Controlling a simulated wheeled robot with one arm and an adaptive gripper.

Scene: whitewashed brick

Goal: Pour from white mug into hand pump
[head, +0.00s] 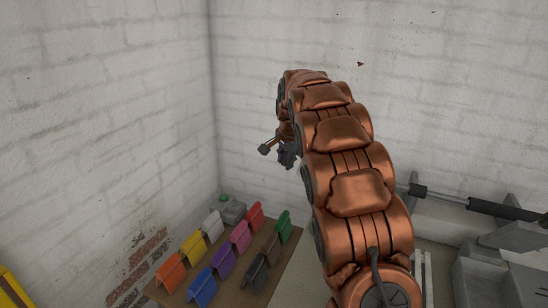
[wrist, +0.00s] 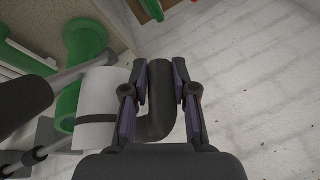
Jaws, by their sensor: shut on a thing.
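My gripper (wrist: 158,88) has its two purple-padded fingers on either side of a dark curved piece, closed on it. That piece bends left toward a white cylinder (wrist: 98,90) with a dark band, which looks like the white mug with its handle. The mug's mouth and contents are not visible. In the head view my gripper (head: 277,151) is small, partly hidden by my arm, high above the board. I cannot identify the hand pump for certain; a green flanged tube (wrist: 85,45) lies beyond the white cylinder in the wrist view.
Several coloured folded pieces stand in rows on a brown board (head: 213,268). A grey item with a green top (head: 231,209) sits behind them by the wall. Grey equipment with a dark bar (head: 440,195) is at the right. White brick walls meet behind my arm.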

